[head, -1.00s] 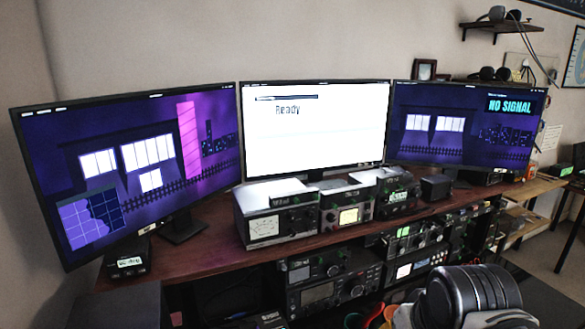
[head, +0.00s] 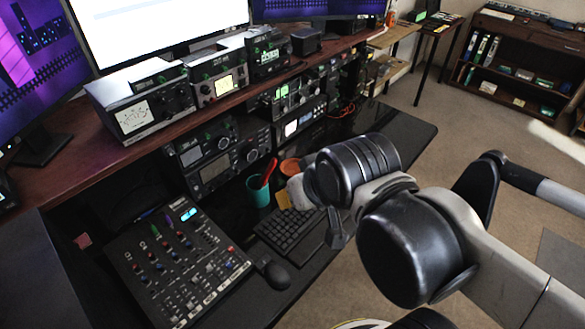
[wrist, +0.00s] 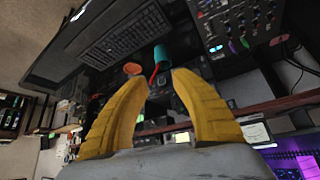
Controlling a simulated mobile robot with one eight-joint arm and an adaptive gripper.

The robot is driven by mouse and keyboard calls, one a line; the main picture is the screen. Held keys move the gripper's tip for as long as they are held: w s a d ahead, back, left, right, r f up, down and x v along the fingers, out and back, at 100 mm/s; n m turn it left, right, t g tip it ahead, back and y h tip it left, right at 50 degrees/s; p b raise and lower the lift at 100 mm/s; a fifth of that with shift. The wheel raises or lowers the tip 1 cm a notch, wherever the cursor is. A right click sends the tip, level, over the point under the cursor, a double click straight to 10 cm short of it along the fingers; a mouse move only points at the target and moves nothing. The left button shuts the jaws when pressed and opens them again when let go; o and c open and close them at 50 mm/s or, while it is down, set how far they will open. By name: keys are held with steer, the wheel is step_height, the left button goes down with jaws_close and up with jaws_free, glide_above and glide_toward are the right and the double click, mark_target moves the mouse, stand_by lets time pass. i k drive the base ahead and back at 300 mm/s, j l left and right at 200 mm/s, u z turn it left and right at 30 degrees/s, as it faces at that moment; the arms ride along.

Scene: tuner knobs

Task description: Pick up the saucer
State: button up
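A small round orange dish, which looks like the saucer (head: 290,166), is on the black desk just right of a teal cup (head: 258,191) holding a red item. In the head view my arm partly covers the area beside it. In the wrist view the orange dish (wrist: 132,68) shows beyond the left fingertip, and the teal cup (wrist: 162,54) beyond the gap. My gripper (wrist: 160,80) has two yellow fingers spread apart with nothing between them. It is apart from the dish. In the head view it is mostly hidden behind my wrist.
A keyboard (head: 288,230), a mouse (head: 274,273) and a mixer (head: 178,262) lie on the desk. Stacked radios (head: 215,158) stand behind the cup, under a wooden shelf (head: 60,190) with meters and monitors. The black desk right of the dish looks fairly clear.

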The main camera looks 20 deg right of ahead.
mark_target(290, 167)
steer(key=i+l+u, duration=0.25)
steer(key=l, duration=1.65)
steer(key=i+l+u, duration=0.1)
steer(key=l+u, duration=0.2)
steer(key=l, duration=1.6)
steer(key=i, duration=0.5)
